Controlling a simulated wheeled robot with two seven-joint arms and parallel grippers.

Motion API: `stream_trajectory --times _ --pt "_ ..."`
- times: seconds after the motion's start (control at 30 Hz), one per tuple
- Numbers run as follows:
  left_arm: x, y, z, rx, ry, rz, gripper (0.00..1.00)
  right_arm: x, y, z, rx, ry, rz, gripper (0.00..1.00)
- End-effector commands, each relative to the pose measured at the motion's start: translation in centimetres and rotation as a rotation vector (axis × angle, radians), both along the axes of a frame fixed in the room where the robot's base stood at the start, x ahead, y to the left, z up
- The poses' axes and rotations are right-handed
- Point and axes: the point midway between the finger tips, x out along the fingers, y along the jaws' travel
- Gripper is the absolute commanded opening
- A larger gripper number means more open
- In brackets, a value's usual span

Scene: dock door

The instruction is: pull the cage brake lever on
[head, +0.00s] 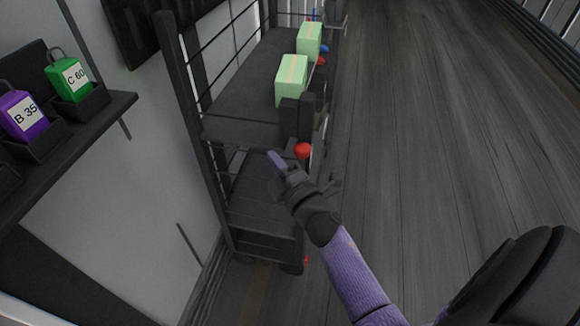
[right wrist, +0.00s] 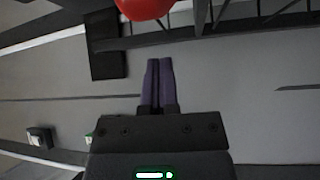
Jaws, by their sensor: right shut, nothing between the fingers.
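The brake lever shows as a red ball knob (head: 303,151) at the near right corner of the dark cage (head: 235,130). The red knob (right wrist: 145,8) also shows at the top edge of the right wrist view, cut off by the frame. My right gripper (head: 273,157) is just left of the knob in the head view, apart from it as far as I can tell. In the right wrist view its purple fingers (right wrist: 158,82) are together with nothing between them. The lever's arm is mostly hidden. My left gripper is not in view.
Two pale green boxes (head: 291,80) (head: 309,41) stand along the cage's right side. A wall shelf (head: 75,140) at left holds a purple tag block (head: 22,115) and a green one (head: 71,79). The wooden floor (head: 430,130) right of the cage is clear.

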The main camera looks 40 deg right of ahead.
Motion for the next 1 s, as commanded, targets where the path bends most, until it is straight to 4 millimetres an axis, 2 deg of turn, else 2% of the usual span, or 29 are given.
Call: stream_trajectory --times 0.03,0.13,0.3,0.73,1.0 --pt "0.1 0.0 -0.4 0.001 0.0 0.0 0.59 1.0 -0.1 0.0 -0.002 -0.001 0.002 0.0" --pt "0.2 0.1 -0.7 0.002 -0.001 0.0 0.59 0.2 -1.8 -0.4 -0.004 0.003 -0.002 0.0" --pt "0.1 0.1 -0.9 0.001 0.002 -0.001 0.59 -0.5 -3.4 -0.5 -0.002 0.001 0.0 0.0" --pt "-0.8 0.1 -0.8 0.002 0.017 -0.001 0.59 -0.7 -3.7 -0.5 0.002 -0.001 0.0 0.0" --pt "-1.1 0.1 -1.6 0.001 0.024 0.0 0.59 -1.3 -4.3 -0.6 0.035 -0.039 0.0 0.0"
